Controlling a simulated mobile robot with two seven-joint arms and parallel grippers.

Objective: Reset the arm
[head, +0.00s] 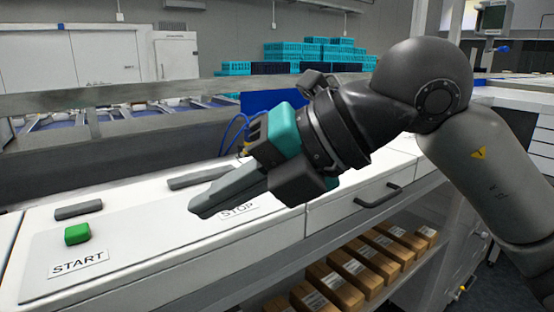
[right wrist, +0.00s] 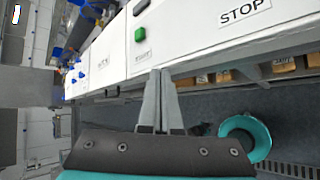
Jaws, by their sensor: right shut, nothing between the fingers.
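My right gripper (head: 203,207) reaches in from the right over the white counter panel, its grey fingers together and empty. In the right wrist view its fingertips (right wrist: 160,73) also meet, with nothing between them. A green button (head: 77,234) sits on the panel above a START label (head: 78,264), left of the gripper and apart from it. The green button also shows in the right wrist view (right wrist: 140,34). A STOP label (head: 238,210) is partly covered by the gripper, and any button beside it is hidden. My left gripper is not in view.
The white counter (head: 130,263) runs below the arm, with dark bars (head: 78,211) on its top. Cardboard boxes (head: 352,268) line a shelf underneath. Teal crates (head: 295,50) are stacked at the back. A drawer handle (head: 378,194) sticks out of the counter front.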

